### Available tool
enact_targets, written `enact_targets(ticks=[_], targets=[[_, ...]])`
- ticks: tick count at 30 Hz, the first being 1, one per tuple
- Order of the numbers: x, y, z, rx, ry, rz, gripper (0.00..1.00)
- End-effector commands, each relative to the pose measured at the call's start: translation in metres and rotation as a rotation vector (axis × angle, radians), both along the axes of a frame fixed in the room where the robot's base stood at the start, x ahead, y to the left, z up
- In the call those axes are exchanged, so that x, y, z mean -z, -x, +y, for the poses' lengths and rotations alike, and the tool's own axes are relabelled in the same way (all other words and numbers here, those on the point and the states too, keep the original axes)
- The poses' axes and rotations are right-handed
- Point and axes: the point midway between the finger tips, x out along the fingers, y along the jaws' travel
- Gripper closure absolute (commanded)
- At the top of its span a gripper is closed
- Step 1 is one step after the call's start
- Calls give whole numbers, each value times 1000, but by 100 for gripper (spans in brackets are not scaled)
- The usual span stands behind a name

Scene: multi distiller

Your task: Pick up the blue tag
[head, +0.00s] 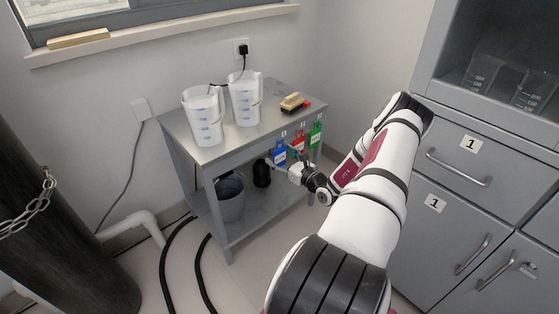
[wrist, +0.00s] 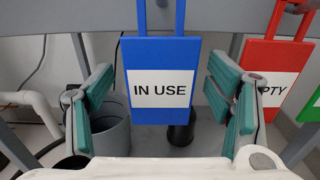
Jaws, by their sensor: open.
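The blue tag (wrist: 160,58) hangs from the table's edge in the wrist view, upright, with a white label reading "IN USE". In the head view the blue tag (head: 280,153) is the leftmost of the hanging tags. My gripper (wrist: 160,112) is open, with one green-padded finger on each side of the tag's lower part in the picture. I cannot tell how deep the tag sits between the fingers; no contact shows. In the head view my gripper (head: 290,168) is just below and in front of the tags, partly hidden by its own wrist.
A red tag (wrist: 273,75) hangs close to the right, and a green tag (head: 316,134) beyond it. The metal table (head: 215,152) bears two white pitchers (head: 203,115) and a brush (head: 292,102). A grey bucket (head: 230,198) stands on its lower shelf. Grey cabinets (head: 465,175) stand at right.

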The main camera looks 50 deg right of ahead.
Motion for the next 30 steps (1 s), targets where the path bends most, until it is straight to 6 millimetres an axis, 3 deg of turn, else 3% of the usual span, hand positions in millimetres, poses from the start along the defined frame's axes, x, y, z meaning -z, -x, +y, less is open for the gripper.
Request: enact_targets(ticks=[8,12,14,30], targets=[[-1,-5,-2,1,0,-1,29],[-1,-5,-1,0,0,-1,61],[-1,-5,-1,0,0,-1,70],[-11,-5,-1,1,0,-1,71]])
